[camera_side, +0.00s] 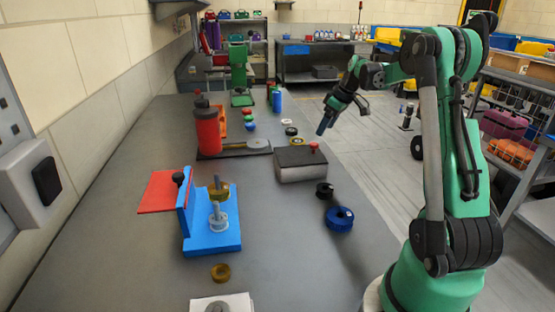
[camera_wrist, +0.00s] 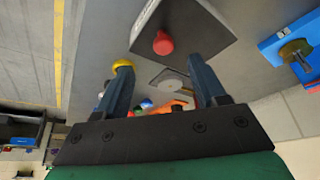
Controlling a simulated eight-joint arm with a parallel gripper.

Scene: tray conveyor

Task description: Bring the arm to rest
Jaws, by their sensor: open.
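My arm (camera_side: 440,130) is green and grey and stands at the right of the bench. It is bent, with its end held above the bench's right edge. My gripper (camera_side: 323,124) is in the air, beyond and above the grey block with the red knob (camera_side: 314,146). In the wrist view my gripper (camera_wrist: 165,80) shows two dark fingers set wide apart. Nothing is held between them; the bench and small parts show through the gap. The red knob also appears in the wrist view (camera_wrist: 163,43), past the fingertips.
The grey bench (camera_side: 130,240) carries a blue fixture (camera_side: 212,240), a red cylinder (camera_side: 207,130), a blue ring (camera_side: 339,219) and a black ring (camera_side: 324,190). Several coloured parts lie farther back. A shelf rack (camera_side: 515,130) stands at right behind my arm. Open floor lies beyond the bench.

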